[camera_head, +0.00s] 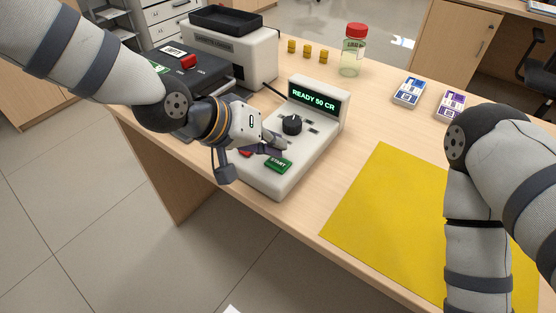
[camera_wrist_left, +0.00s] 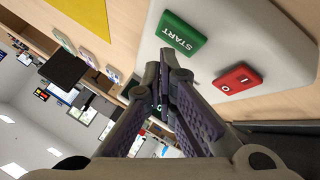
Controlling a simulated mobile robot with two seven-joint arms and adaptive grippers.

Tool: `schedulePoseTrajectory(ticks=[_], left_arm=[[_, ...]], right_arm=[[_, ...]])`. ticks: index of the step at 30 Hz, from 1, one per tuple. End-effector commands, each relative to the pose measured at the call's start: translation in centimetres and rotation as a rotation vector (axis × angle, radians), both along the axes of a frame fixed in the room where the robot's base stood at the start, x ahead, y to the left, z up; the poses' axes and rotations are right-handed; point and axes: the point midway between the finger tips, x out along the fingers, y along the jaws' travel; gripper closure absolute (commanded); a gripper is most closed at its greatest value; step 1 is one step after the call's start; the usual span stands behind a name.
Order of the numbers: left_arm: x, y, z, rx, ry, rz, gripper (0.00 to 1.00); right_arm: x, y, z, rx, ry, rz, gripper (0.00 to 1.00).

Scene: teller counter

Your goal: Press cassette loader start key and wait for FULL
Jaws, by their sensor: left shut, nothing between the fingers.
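The cassette loader control box (camera_head: 270,178) stands on the counter, pale, with a raised display (camera_head: 315,99) that reads "READY 50 CR". A black knob (camera_head: 292,124) sits on its top. The green START key (camera_head: 278,165) is at its front corner; it also shows in the left wrist view (camera_wrist_left: 182,34). A red key (camera_wrist_left: 238,79) lies beside it, mostly hidden by my gripper in the head view. My left gripper (camera_head: 283,147) is shut and empty, just above the panel close to the START key. Contact with the key is not seen. My right gripper is out of view.
A white machine with a black top tray (camera_head: 228,45) and a dark device (camera_head: 190,75) stand behind on the left. Yellow stacks (camera_head: 307,51), a red-lidded jar (camera_head: 352,55) and banknote packs (camera_head: 409,92) lie along the back. A yellow mat (camera_head: 385,205) covers the right.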

Motion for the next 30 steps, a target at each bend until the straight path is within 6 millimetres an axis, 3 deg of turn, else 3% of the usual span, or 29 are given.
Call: schedulePoseTrajectory(ticks=[30], left_arm=[[0.0, 0.0, -1.3, 0.000, 0.000, 0.000, 1.00]], right_arm=[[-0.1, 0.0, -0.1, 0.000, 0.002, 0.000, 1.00]])
